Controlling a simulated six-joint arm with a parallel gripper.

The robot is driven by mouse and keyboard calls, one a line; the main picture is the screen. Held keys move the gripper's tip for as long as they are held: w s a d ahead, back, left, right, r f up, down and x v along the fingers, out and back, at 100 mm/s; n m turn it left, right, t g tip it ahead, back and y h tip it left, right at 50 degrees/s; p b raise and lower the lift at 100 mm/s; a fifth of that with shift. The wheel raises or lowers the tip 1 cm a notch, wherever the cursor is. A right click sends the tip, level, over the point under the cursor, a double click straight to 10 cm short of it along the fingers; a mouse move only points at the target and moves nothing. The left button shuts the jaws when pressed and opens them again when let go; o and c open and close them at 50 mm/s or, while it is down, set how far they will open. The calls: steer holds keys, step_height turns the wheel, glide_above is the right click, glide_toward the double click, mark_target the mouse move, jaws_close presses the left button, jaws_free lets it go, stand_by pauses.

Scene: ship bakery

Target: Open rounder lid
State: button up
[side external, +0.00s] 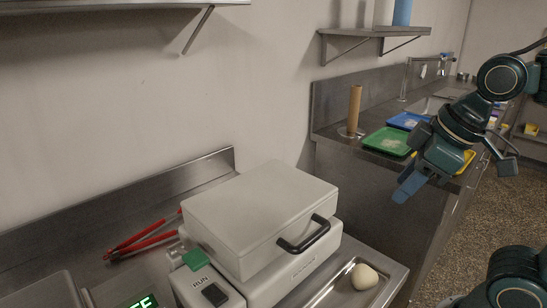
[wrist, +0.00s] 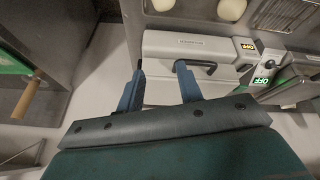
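The rounder (side external: 290,280) is a pale grey box-shaped machine in the lower middle of the side external view. Its lid (side external: 245,200) lies shut, with a black bar handle (side external: 305,238) on the side facing the tray. The handle also shows in the wrist view (wrist: 208,66), partly covered by a finger. My gripper (side external: 402,190) hangs in the air to the right of the rounder and above it, apart from the handle. In the wrist view my gripper (wrist: 159,78) has its two blue fingers spread with nothing between them.
Red-handled tongs (side external: 145,240) lie behind. A green tray (side external: 387,141) and a cardboard-coloured roll (side external: 354,108) stand on the far counter.

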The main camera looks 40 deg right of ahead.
steer(key=w+a+r+n+g, duration=0.1)
steer(key=w+a+r+n, duration=0.1)
steer(key=w+a+n, duration=0.35)
steer(key=r+n+g, duration=0.1)
steer(key=n+g, duration=0.1)
steer(key=n, duration=0.7)
glide_above(313, 236)
steer(key=s, duration=0.3)
steer(key=shift+w+r, duration=0.1)
steer(key=f, duration=0.4)
steer(key=w+f, duration=0.1)
steer(key=f, duration=0.4)
steer(key=w+f, duration=0.1)
steer(key=f, duration=0.3)
steer(key=shift+w+f, duration=0.25)
steer(key=shift+f, duration=0.05)
jaws_close()
